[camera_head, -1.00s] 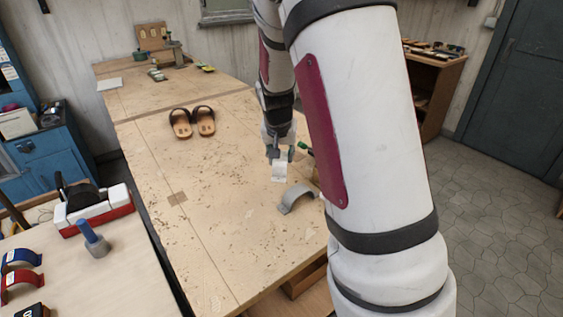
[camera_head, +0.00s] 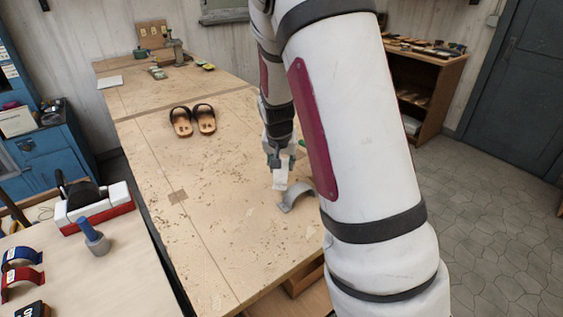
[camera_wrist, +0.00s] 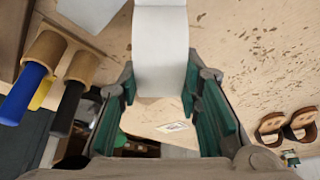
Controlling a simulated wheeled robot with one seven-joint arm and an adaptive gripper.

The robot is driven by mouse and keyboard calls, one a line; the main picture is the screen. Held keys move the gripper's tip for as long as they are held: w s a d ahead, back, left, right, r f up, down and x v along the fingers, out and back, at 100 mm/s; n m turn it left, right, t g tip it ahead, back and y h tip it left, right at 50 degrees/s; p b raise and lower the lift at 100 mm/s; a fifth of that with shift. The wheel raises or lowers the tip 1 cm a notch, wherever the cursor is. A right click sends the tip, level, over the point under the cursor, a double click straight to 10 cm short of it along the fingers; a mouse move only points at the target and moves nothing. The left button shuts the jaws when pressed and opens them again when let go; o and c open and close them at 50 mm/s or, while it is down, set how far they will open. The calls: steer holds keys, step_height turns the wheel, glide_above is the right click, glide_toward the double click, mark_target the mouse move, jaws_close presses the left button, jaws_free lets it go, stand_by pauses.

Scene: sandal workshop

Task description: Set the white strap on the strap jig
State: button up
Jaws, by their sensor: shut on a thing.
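The white strap (camera_head: 280,180) hangs from my gripper (camera_head: 279,160) over the right side of the workbench. In the wrist view the strap (camera_wrist: 160,45) is a broad, pale, curved band between the green-padded fingers of my gripper (camera_wrist: 160,76), which is shut on it.
A pair of sandals (camera_head: 192,120) lies further back on the workbench (camera_head: 215,220). Tools with blue and black handles (camera_wrist: 70,100) stand at the left in the wrist view. A side table (camera_head: 95,275) at the left holds curved straps. The middle of the bench is clear.

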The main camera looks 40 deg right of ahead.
steer(key=o, duration=0.9)
steer(key=shift+c, duration=0.2)
steer(key=shift+r, duration=0.35)
steer(key=v, duration=1.1)
steer(key=s+a+r+n+t+y, duration=0.1)
steer(key=s+a+r+n, duration=0.3)
steer(key=s+a, duration=0.4)
steer(key=s+a+r+n+t+y, duration=0.1)
steer(key=s+a+r+n, duration=0.3)
steer(key=s, duration=1.1)
steer(key=a+r+y, duration=0.1)
steer(key=a+r, duration=0.2)
steer(key=a, duration=0.2)
steer(key=shift+s+r+n, duration=0.25)
steer(key=shift+n, duration=0.05)
steer(key=shift+o, duration=0.3)
steer(key=shift+a, duration=0.1)
